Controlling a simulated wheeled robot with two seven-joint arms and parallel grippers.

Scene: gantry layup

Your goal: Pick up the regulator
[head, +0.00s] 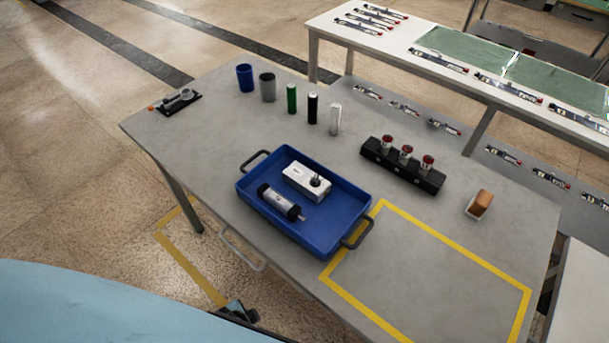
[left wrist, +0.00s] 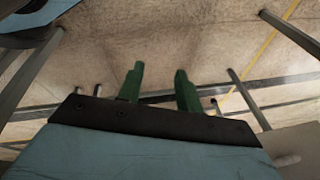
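A blue tray (head: 330,202) with two grey handles stands on the grey table. In it lie a white block with a black round fitting on top (head: 306,181) and a silver cylinder with black end caps (head: 280,202). The white block looks like the regulator, though no label is readable. My left gripper (left wrist: 160,70) shows in the left wrist view with its two green fingers apart and nothing between them. That view shows floor and table legs, not the tray. My right gripper is not in view.
The table (head: 225,130) also holds a blue cup (head: 245,78), a grey cup (head: 268,88), several upright cylinders, a black block with red-topped parts (head: 402,168) and a brown-and-white item (head: 479,204). A yellow-taped area (head: 425,280) right of the tray is empty.

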